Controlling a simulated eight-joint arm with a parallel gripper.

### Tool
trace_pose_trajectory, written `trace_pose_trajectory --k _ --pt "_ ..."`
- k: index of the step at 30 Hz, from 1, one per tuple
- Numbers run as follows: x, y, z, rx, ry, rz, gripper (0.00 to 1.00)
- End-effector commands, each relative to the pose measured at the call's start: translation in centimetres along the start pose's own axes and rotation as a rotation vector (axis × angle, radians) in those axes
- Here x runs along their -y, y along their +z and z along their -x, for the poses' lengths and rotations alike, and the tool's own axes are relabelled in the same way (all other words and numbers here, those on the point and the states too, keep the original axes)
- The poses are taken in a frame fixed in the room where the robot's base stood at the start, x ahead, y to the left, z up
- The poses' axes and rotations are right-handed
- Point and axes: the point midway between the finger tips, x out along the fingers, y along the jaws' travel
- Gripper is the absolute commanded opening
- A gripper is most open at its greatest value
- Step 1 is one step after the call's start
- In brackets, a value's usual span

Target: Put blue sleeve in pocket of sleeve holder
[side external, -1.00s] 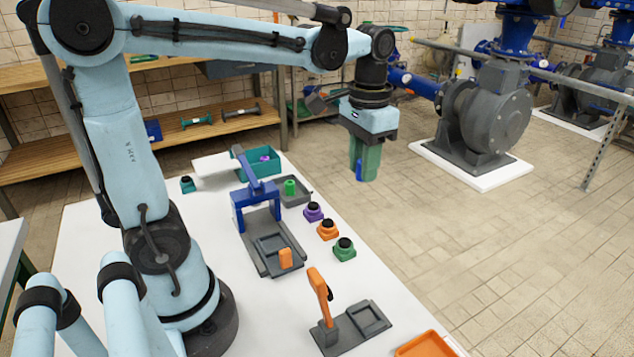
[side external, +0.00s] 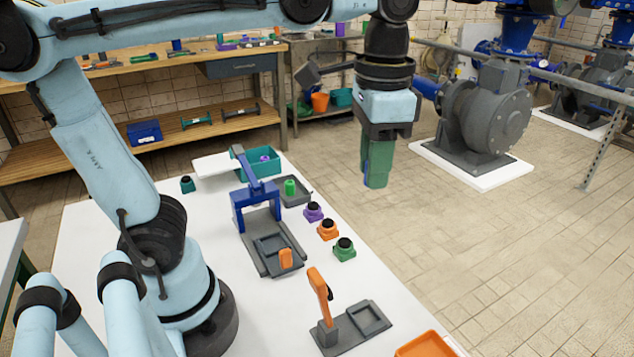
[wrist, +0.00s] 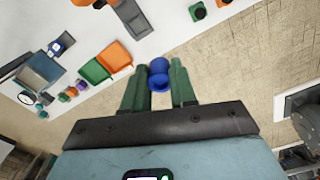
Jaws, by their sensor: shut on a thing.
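The blue sleeve (wrist: 158,75) is a short, waisted tube. It sits between the two green fingers of my gripper (wrist: 157,66) in the wrist view, and the fingers are shut on it. In the side view my gripper (side external: 377,165) hangs fingers down, above and to the right of the white table, over the tiled floor. I cannot tell for sure which fixture is the sleeve holder. A small grey tray (side external: 304,199) on the table has a bright green cylinder (side external: 290,187) standing in it.
A blue arched press (side external: 241,200) and a fixture with an orange lever (side external: 319,292) stand on the white table (side external: 215,325). Purple, orange and green buttons (side external: 345,249) line its right edge. An orange tray (side external: 425,345) is at the front. Grey pumps (side external: 490,110) stand behind right.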

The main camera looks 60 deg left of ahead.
Motion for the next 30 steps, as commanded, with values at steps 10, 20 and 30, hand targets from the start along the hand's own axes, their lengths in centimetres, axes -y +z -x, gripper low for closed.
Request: trace_pose_trajectory --k 10,20,30 --pt "-9.5 6.4 0.2 0.0 0.0 -0.568 0.0" --pt "-13.6 12.9 -0.5 0.0 0.0 -1.026 0.0" --pt "-14.4 15.4 -4.2 0.0 0.0 -1.206 0.0"
